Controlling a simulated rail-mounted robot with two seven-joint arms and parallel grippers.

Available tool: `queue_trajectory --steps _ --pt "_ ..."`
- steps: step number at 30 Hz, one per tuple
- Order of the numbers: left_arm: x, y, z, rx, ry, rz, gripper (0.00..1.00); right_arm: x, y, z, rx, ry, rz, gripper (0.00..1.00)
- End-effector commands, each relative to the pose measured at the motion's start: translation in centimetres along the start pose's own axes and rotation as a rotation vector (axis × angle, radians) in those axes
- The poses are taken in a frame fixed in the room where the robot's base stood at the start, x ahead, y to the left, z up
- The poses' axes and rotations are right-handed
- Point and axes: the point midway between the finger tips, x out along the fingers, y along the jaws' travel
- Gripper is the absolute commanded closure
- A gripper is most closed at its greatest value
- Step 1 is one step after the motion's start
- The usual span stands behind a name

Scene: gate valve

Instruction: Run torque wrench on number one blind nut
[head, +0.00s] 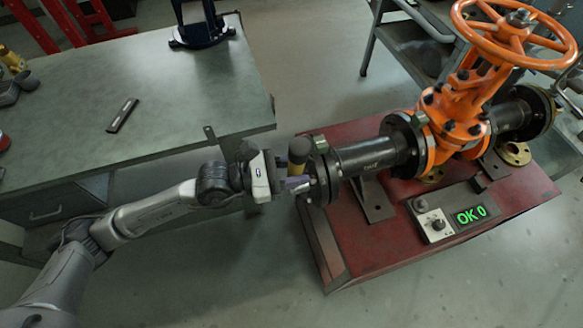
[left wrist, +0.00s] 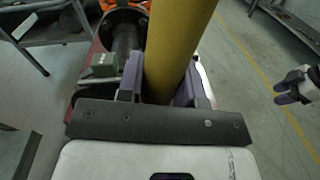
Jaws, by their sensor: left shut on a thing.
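The torque wrench (head: 298,155), with a yellow body and a dark end cap, stands upright in my left gripper (head: 290,183), beside the left end of the black pipe. Its yellow body (left wrist: 178,50) fills the gap between the purple finger pads in the left wrist view. The black blind flange (head: 328,176) is just right of the gripper. Small nuts on its face are partly hidden by the fingers, and I cannot tell whether the wrench touches one. My right gripper (left wrist: 292,86) shows small at the right edge of the left wrist view, its opening unclear.
An orange gate valve (head: 460,115) with a handwheel (head: 515,32) stands on the red base (head: 400,225). A control box (head: 450,215) reads "OK 0" in green. A grey workbench (head: 190,90) at left carries a dark flat tool (head: 122,115). Floor in front is clear.

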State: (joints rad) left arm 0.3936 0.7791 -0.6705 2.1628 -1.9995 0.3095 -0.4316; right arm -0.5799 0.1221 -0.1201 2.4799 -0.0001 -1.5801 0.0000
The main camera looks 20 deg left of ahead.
Motion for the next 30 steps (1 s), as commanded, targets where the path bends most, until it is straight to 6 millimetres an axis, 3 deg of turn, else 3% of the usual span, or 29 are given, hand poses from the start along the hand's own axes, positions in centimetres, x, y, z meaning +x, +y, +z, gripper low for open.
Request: queue_trajectory --steps 15,30 --pt "1.5 0.2 0.3 0.002 -0.006 0.001 1.0 -0.6 0.1 -0.2 -0.002 -0.001 0.001 0.57" --pt "1.6 0.2 0.3 0.003 -0.006 0.002 1.0 -0.6 -0.2 -0.2 0.006 0.0 -0.005 0.57"
